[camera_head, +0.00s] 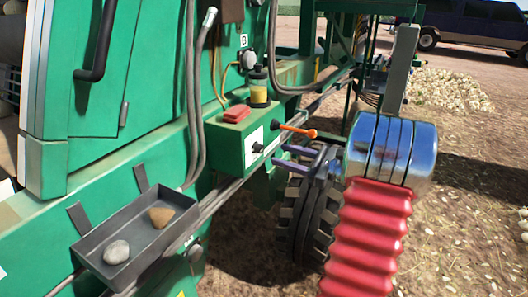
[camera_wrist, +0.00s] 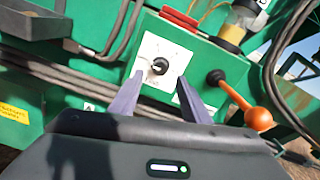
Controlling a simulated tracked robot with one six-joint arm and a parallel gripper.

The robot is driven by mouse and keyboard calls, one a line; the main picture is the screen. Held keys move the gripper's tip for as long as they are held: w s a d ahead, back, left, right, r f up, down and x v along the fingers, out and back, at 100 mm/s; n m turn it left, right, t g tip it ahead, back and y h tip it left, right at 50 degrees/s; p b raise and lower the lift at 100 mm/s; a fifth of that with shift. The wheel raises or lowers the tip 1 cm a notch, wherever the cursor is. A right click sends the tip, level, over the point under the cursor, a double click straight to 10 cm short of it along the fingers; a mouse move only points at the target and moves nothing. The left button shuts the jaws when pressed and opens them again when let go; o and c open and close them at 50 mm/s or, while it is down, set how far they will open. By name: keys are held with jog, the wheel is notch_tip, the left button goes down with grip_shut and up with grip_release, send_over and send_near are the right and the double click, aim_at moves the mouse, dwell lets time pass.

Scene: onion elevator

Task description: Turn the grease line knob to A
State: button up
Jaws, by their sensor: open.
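The grease line knob (camera_wrist: 158,66) is a small black knob on a white plate (camera_wrist: 176,53), on the front of a green box. In the head view the knob (camera_head: 257,147) shows on the box (camera_head: 226,148), and the plate is seen at a slant.
A lever with an orange end (camera_head: 298,130) sticks out just right of the knob, close above my fingers. A red item (camera_head: 237,113) and a yellow-filled jar (camera_head: 259,88) stand on the box. A dark tray (camera_head: 150,255) with two stones is at lower left; a tyre (camera_head: 305,215) is below.

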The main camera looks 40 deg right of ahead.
aim_at(262, 150)
jog(key=x, duration=0.7)
jog(key=shift+w, duration=0.15)
jog(key=shift+f, duration=0.1)
jog(key=shift+c, duration=0.5)
jog(key=c, duration=0.9)
jog(key=shift+a, duration=0.4)
jog(key=shift+c, duration=0.2)
jog(key=shift+d, duration=0.25)
